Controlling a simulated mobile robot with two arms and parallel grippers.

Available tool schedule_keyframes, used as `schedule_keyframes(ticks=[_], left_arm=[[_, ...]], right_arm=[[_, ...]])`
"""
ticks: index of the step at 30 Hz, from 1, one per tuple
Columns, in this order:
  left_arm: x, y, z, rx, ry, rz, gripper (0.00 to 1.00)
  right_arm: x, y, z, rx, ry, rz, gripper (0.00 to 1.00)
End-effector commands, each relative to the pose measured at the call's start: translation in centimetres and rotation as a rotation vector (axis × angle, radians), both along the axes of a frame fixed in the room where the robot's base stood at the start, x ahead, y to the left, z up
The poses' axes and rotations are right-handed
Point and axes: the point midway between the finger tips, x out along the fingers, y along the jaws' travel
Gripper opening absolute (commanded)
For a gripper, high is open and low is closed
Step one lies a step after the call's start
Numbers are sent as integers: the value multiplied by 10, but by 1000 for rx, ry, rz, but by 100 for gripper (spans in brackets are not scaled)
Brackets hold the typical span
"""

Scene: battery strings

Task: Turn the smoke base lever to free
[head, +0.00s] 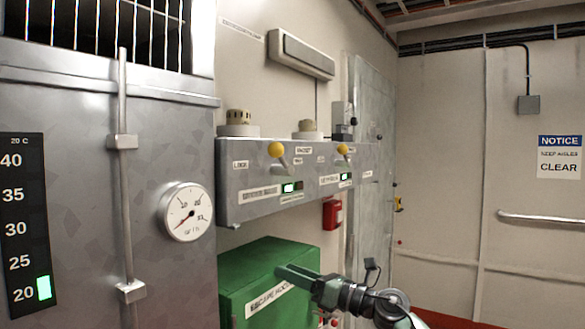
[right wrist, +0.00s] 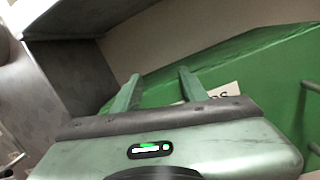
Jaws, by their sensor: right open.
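A grey panel (head: 300,178) on the wall carries two yellow-knobbed levers, a left lever (head: 277,151) and a right lever (head: 343,150). Small labels sit beside and below them, too small to read surely, so I cannot tell which is the smoke base lever. A green lit indicator shows below each lever. My right gripper (head: 290,273) is in front of the green box, below the panel and apart from both levers. In the right wrist view its fingers (right wrist: 158,88) are spread with nothing between them. My left gripper is out of view.
The green box (head: 262,262) labelled for escape hoods is close to my right gripper. Round units (head: 238,122) sit on the panel top. A red box (head: 332,212) hangs below the panel. A gauge (head: 187,211) and a vertical rod (head: 124,180) are on the left cabinet.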

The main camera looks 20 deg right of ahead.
Motion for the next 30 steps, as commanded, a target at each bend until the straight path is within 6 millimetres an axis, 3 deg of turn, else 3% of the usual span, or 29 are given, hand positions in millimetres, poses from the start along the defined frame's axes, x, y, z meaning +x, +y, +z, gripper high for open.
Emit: schedule_keyframes(ticks=[1, 4, 6, 10, 13, 17, 30], left_arm=[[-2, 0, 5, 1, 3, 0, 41], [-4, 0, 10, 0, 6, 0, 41], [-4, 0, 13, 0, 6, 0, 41], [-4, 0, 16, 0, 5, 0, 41], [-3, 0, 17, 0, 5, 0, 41], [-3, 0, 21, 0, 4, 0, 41], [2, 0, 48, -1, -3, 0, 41]], right_arm=[[-11, 2, 49, -127, -111, 4, 43], [-40, 4, 125, -425, -330, -10, 43], [-61, 2, 167, -630, -464, -40, 43], [-89, -6, 216, -900, -620, -103, 43], [-100, -12, 235, -1012, -676, -139, 43], [-100, -11, 242, -1056, -696, -152, 43], [-50, 28, 243, -1048, -694, -151, 43]])
